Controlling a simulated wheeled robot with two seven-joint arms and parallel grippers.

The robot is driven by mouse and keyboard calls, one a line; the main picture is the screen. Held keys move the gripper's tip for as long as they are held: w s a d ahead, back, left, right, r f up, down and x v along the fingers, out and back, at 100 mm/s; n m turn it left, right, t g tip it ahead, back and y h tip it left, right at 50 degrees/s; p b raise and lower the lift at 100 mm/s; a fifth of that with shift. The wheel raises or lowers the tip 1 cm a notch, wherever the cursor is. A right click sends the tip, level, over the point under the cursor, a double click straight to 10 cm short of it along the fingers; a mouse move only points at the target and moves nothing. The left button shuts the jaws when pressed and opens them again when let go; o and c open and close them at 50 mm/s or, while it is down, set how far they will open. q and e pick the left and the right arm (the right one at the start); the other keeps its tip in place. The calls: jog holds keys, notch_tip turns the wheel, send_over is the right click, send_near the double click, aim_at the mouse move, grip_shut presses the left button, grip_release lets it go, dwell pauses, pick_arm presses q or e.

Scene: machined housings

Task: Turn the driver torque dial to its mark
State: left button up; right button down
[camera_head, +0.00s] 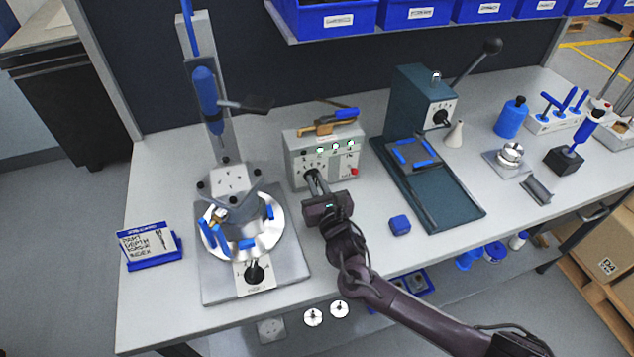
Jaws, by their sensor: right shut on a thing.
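The driver control box (297,153) is a light grey unit near the middle of the table, with lit green lamps and a red button on its front. A dial with printed marks around it sits at the lower left of that front. My right gripper (312,180) reaches in from the lower right and is shut on this dial. The fingers cover most of the dial, so I cannot tell where its pointer stands. An orange-brown and blue hand tool (333,120) lies on top of the box. My left gripper is not in view.
A round silver fixture with blue clamps on a base plate (215,285) stands left of the box, with another dial (254,272) in front. A dark green press (408,95) stands to the right.

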jog(key=shift+f, duration=0.1)
jog(key=c, duration=1.5)
grip_release()
jog(key=shift+o, duration=0.2)
jog(key=shift+s, duration=0.15)
jog(key=v, duration=0.7)
jog(key=shift+s+d+b, duration=0.1)
jog(key=shift+s+b, duration=0.15)
jog(key=shift+b, duration=0.15)
